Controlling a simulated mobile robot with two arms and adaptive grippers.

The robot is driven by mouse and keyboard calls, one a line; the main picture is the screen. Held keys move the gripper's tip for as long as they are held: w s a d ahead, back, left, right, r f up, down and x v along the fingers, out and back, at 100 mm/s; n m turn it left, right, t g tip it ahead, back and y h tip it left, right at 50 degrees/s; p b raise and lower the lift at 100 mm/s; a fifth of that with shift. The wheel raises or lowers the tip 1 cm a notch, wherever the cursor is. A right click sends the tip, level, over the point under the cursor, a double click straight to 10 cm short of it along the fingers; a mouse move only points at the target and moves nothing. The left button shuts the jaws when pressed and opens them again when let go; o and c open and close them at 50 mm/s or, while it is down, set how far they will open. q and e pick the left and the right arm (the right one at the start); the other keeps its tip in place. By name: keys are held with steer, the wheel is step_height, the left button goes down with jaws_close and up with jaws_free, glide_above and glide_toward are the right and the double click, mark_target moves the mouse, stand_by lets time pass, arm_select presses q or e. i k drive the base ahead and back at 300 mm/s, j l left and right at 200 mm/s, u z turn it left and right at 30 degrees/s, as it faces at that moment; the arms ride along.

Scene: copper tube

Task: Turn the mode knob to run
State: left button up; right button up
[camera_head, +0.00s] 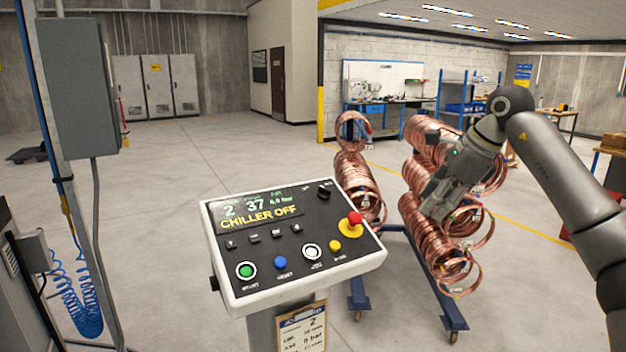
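A tilted control panel (222,270) stands on a post in front of me. Its screen (258,211) reads "CHILLER OFF" in yellow. The mode knob appears to be the small black knob (325,191) at the panel's upper right; its labels are too small to read. My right arm comes in from the right. My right gripper (432,209) hangs in front of the copper coils, to the right of the panel and apart from the knob. Its fingers blend into the coils, so I cannot tell if they are open. My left gripper is out of view.
A red emergency button (355,217) on a yellow base sits below the knob. Green (246,270), blue (280,263) and white (312,251) buttons line the front. Copper coils (360,180) hang on a blue wheeled rack behind. A grey cabinet (75,85) stands left. Open floor lies beyond.

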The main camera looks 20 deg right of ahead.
mark_target(323, 193)
steer(key=i+j, duration=0.2)
steer(key=i, duration=0.35)
steer(key=i+j, duration=0.15)
steer(key=i, duration=0.4)
